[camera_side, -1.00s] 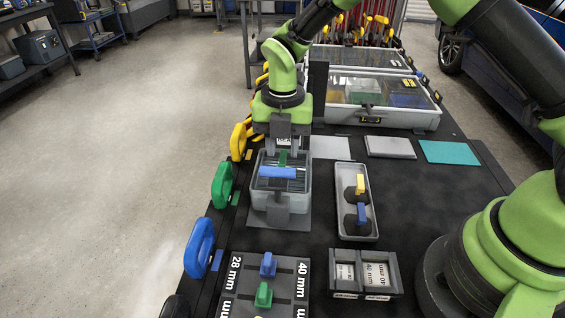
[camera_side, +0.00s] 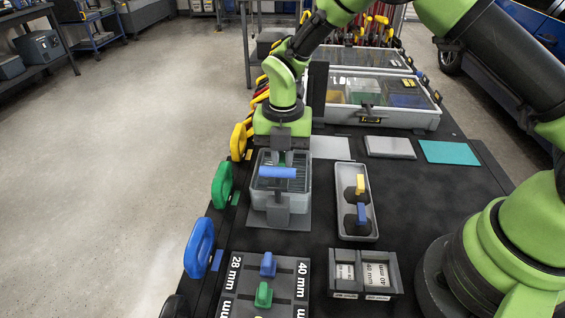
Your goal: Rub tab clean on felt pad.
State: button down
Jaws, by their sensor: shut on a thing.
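Flat pads lie behind and right of the bin: a light grey one (camera_side: 330,148), a thicker grey one (camera_side: 390,147) and a teal one (camera_side: 448,152). I cannot tell which is felt.
A grey tray (camera_side: 367,228) with a yellow-handled and a blue-handled piece stands right of the bin. A slotted board (camera_side: 240,290) and a labelled two-slot holder (camera_side: 365,275) are in front. Coloured handles (camera_side: 199,247) line the left edge. A lidded case (camera_side: 390,118) is behind.

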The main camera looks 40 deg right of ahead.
aim_at(283, 156)
jog(key=shift+r, duration=0.1)
jog(key=shift+r, duration=3.45)
jog(key=shift+r, duration=0.1)
notch_tip(283, 156, up, 5)
jog(key=s+d+m, duration=0.3)
jog(key=d, duration=0.8)
jog(key=s+d+m, duration=0.3)
jog(key=d, duration=0.7)
jog(key=s+d+m, duration=0.3)
jog(key=d, duration=0.8)
jog(key=shift+s+a+f, duration=0.1)
jog(key=shift+a+f, duration=0.05)
jog(key=shift+f, duration=7.4)
jog(key=shift+f, duration=0.5)
